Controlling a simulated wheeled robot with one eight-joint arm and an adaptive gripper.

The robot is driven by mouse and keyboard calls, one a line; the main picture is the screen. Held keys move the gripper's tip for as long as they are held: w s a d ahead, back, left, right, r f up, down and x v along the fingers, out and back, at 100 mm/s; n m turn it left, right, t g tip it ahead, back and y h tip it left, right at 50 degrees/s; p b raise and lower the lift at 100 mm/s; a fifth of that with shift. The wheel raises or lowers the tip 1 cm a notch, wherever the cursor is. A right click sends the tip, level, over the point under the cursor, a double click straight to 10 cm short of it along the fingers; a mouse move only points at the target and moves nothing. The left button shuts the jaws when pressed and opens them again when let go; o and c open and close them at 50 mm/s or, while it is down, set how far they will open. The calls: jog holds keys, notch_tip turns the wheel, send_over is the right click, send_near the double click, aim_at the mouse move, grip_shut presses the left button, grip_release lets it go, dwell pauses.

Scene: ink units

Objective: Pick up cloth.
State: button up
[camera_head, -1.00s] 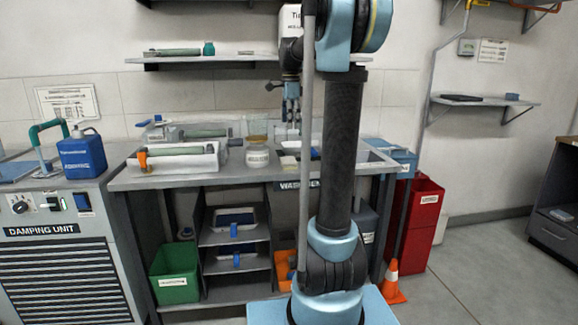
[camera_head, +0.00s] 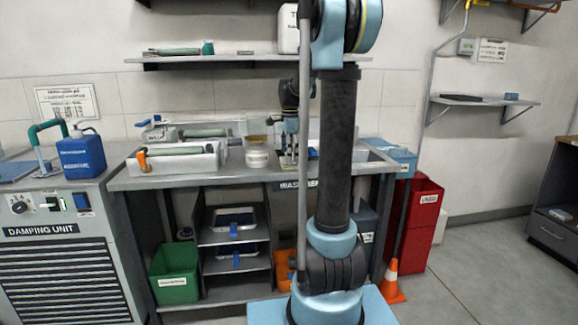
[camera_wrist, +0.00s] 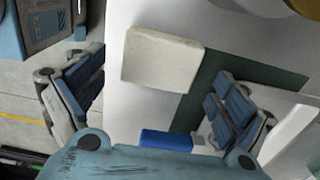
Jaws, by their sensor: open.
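A cream, folded-looking rectangular pad, which looks like the cloth (camera_wrist: 163,60), lies flat on a pale surface in the wrist view. My gripper (camera_wrist: 157,105) is open, its two blue-padded fingers wide apart, one at the left and one at the right of the picture. The cloth shows between and ahead of the fingers, with nothing held. In the head view my gripper (camera_head: 288,158) points down low over the washing bench (camera_head: 225,174), right of the white jar. It largely hides the cloth there.
A blue block (camera_wrist: 166,140) lies close to the cloth, and a dark green strip (camera_wrist: 200,85) is beside it. In the head view a white jar (camera_head: 257,158) and a white tray (camera_head: 180,163) stand to the left. A shelf (camera_head: 215,59) runs above the bench.

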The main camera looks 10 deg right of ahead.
jog(key=shift+f, duration=0.85)
jog(key=c, duration=1.1)
jog(key=shift+c, duration=0.2)
notch_tip(320, 180, up, 10)
